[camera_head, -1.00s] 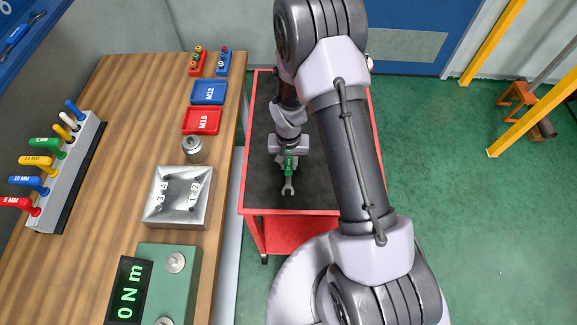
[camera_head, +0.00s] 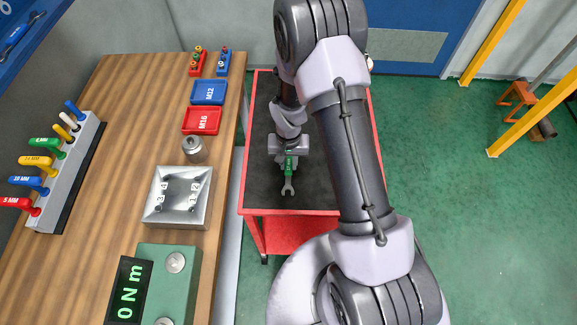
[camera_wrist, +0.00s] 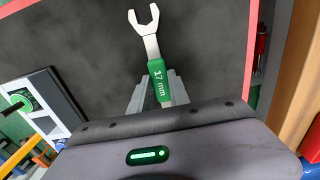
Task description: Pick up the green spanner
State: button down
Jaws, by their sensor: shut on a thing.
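The green spanner (camera_head: 289,176) is over the dark top of the red cart (camera_head: 243,200) in the head view, its open silver jaw pointing toward the camera. In the wrist view the spanner (camera_wrist: 158,80) shows its green "17 mm" handle and a silver open end at the top. My gripper (camera_head: 289,160) is at the spanner's handle. In the wrist view its grey fingers (camera_wrist: 158,92) are closed on both sides of the green handle. The rear of the handle is hidden by the gripper body. I cannot tell whether the spanner touches the cart top.
A wooden bench (camera_head: 120,130) stands left of the cart. It bears a tool rack (camera_head: 66,175), a blue M12 tray (camera_head: 209,92), a red M16 tray (camera_head: 202,121), a metal block (camera_head: 178,210) and a green torque display unit (camera_head: 165,285). Green floor (camera_head: 455,200) is open to the right.

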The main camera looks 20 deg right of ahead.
aim_at(289, 166)
jog(key=shift+r, duration=0.1)
dwell(0.4)
notch_tip(289, 166, up, 4)
jog(key=shift+s+f+p, duration=0.15)
jog(key=shift+p, duration=0.55)
jog(key=s+d, duration=0.1)
jog(key=s, duration=0.4)
jog(key=s+d, duration=0.1)
jog(key=s, duration=0.4)
jog(key=s+d+r, duration=0.1)
jog(key=s+d, duration=0.1)
jog(key=s, duration=0.3)
jog(key=shift+s+p, duration=0.1)
jog(key=shift+p, duration=0.2)
